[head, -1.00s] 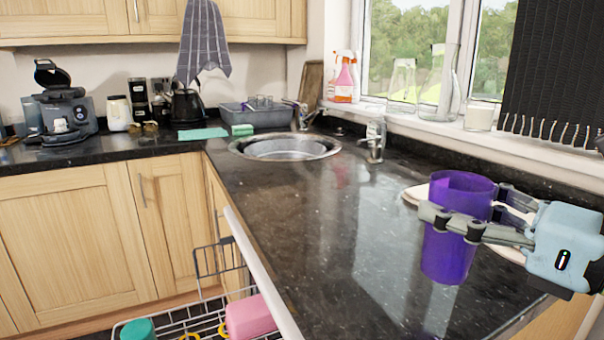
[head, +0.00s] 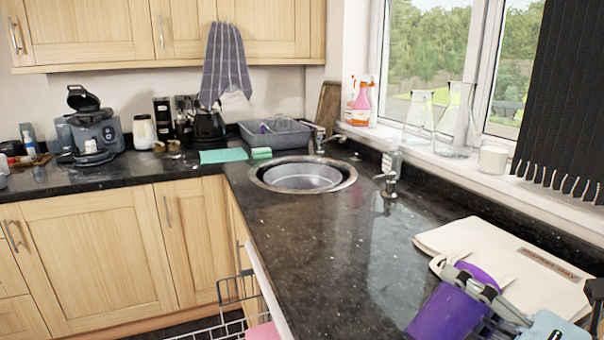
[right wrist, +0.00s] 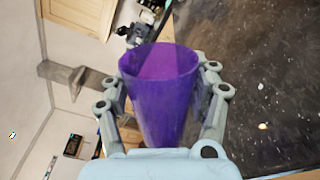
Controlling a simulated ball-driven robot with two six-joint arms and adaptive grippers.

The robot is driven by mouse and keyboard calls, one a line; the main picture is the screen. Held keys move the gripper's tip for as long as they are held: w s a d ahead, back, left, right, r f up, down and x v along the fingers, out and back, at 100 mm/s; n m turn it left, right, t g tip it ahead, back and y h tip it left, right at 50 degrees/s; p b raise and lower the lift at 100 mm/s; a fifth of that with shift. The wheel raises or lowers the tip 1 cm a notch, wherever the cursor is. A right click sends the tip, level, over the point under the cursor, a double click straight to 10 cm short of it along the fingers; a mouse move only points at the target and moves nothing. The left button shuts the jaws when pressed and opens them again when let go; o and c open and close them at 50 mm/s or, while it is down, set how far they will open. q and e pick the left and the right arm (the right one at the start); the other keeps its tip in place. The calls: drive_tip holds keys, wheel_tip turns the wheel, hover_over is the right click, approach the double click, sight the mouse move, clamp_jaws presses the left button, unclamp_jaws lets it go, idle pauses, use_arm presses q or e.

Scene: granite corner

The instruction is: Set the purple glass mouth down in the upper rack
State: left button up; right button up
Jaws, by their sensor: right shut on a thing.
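The purple glass (head: 440,314) is in the lower right of the head view, tilted, its top end leaning right and its lower end cut off by the picture edge. My right gripper (head: 478,296) is shut around it. In the right wrist view the purple glass (right wrist: 160,100) sits between both fingers of the right gripper (right wrist: 160,92), its wide open mouth pointing away from the palm. A wire rack (head: 236,290) shows at the bottom, left of the counter edge, mostly cut off. I cannot tell which rack level this is. My left gripper is not in view.
A pink item (head: 263,331) is in the rack. The white edge (head: 268,297) stands beside the dark counter (head: 320,240). A pale board or folder (head: 500,255) lies on the counter by the gripper. The counter's middle is clear.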

drive_tip(key=m+p, duration=0.7)
drive_tip(key=p, duration=0.2)
drive_tip(key=m+p, duration=0.4)
drive_tip(key=p, duration=0.1)
drive_tip(key=shift+r+m, duration=0.3)
drive_tip(key=shift+f+p, duration=0.15)
drive_tip(key=shift+p, duration=0.25)
drive_tip(key=shift+f+m, duration=0.2)
drive_tip(key=shift+m, duration=0.1)
